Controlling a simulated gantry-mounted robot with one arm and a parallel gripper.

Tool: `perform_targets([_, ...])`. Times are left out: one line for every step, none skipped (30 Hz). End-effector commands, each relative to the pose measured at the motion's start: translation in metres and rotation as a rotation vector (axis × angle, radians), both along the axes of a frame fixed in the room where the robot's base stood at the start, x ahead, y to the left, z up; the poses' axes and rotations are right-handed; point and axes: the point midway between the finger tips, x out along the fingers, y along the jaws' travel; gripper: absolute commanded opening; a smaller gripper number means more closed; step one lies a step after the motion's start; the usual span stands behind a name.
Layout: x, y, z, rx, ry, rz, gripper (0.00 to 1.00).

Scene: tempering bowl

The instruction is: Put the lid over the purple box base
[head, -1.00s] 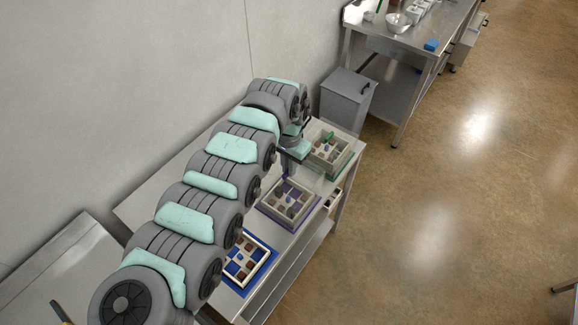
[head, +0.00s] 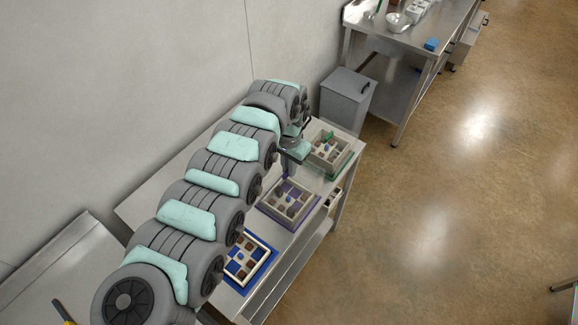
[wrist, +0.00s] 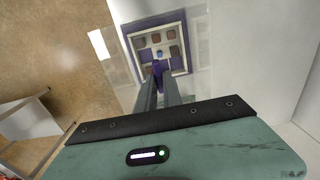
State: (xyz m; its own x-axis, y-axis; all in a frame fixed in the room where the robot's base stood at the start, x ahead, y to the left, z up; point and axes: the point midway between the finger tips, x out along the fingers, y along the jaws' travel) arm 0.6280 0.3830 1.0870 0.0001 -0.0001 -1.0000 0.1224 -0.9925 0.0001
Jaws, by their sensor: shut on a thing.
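The purple box base (head: 268,210) sits on the steel table, between a green-edged box and a blue-edged box. It is a pale divided tray with brown and blue pieces in it. In the wrist view the box base (wrist: 187,46) lies beyond the fingertips, with a purple border. My gripper (head: 286,174) is above its back edge in the head view. In the wrist view my gripper (wrist: 158,76) is shut on a small purple knob (wrist: 157,66). The lid appears clear; faint see-through edges show around the box, but its full outline is hard to make out.
The green-edged box (head: 345,162) is to the right and the blue-edged box (head: 268,275) is nearer, at lower left. A grey bin (head: 347,98) stands beyond the table's far end. A wall runs behind the table.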

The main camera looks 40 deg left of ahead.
Motion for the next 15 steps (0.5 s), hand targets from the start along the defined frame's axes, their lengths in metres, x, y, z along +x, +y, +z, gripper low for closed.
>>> perform_targets([0.0001, -0.0001, -0.0001, 0.000, 0.000, 0.000, 0.00])
perform_targets([0.0001, -0.0002, -0.0005, 0.000, 0.000, -0.001, 0.00])
perform_targets([0.0002, -0.0001, -0.0007, 0.000, 0.000, 0.000, 0.13])
perform_targets([0.0002, 0.0000, -0.0007, 0.000, 0.000, 0.000, 0.15])
perform_targets([0.0002, 0.0000, -0.0007, 0.000, 0.000, 0.000, 0.18])
perform_targets([0.0003, 0.0000, -0.0006, 0.000, -0.001, 0.000, 0.21])
perform_targets([0.0002, 0.0000, -0.0007, 0.000, 0.000, 0.000, 0.24])
perform_targets([0.0002, 0.0000, -0.0007, 0.000, 0.000, 0.000, 0.26])
perform_targets([0.0001, 0.0000, -0.0007, 0.000, 0.000, 0.000, 0.29])
perform_targets([0.0001, 0.0001, -0.0007, 0.000, 0.000, 0.000, 0.32])
perform_targets([0.0001, 0.0001, -0.0007, 0.000, 0.000, 0.000, 0.34])
perform_targets([0.0001, 0.0001, -0.0007, 0.000, 0.000, 0.000, 0.36])
perform_targets([0.0001, 0.0001, -0.0007, 0.000, 0.000, 0.000, 0.36])
perform_targets([0.0001, 0.0001, -0.0007, 0.000, 0.000, 0.000, 0.36])
perform_targets([0.0001, 0.0001, -0.0007, 0.000, 0.000, 0.000, 0.36])
